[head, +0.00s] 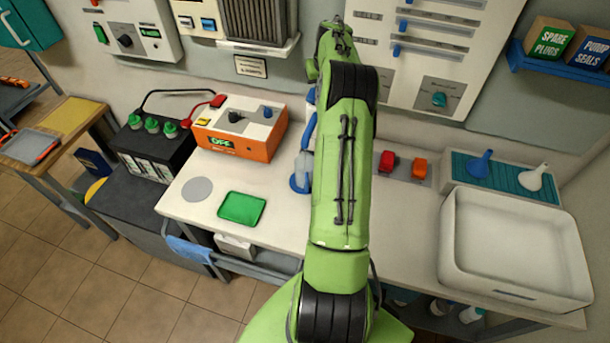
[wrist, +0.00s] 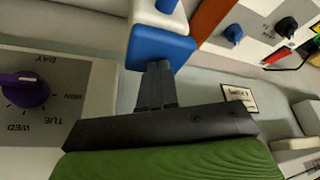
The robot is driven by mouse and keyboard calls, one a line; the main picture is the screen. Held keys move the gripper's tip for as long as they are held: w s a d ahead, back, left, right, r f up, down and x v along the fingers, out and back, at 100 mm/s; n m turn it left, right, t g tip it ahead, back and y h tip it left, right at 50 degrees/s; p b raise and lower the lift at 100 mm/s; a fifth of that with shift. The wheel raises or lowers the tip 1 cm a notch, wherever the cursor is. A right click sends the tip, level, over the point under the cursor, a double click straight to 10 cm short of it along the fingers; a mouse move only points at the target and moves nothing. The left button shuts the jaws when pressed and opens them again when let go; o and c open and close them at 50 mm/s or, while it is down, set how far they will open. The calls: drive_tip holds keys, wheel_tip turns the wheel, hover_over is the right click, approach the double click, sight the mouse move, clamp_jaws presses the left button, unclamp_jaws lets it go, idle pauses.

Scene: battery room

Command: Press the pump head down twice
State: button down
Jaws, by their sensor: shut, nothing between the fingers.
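The pump is partly hidden behind my arm in the head view; its blue base (head: 298,184) and pale body (head: 304,165) show on the white worktop. In the wrist view, a blue and white part (wrist: 162,48), which looks like the pump head, lies just beyond my fingertips. My gripper (wrist: 157,72) is shut and empty, with its fingertips close to the blue part's edge; I cannot tell whether they touch. My gripper is hidden behind my arm in the head view.
An orange charger box (head: 260,148) and green tray (head: 242,208) stand left of the pump. Red and orange switches (head: 402,164) and a white basin (head: 515,245) are to the right. A panel with a purple dial (wrist: 24,90) is close by in the wrist view.

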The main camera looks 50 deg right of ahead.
drive_tip(key=shift+f, duration=0.4)
drive_tip(key=shift+r, duration=0.15)
wheel_tip(320, 180, up, 5)
drive_tip(key=p, duration=0.4)
drive_tip(key=shift+r+p, duration=0.15)
drive_tip(key=shift+p, duration=0.2)
drive_tip(key=shift+f, duration=0.2)
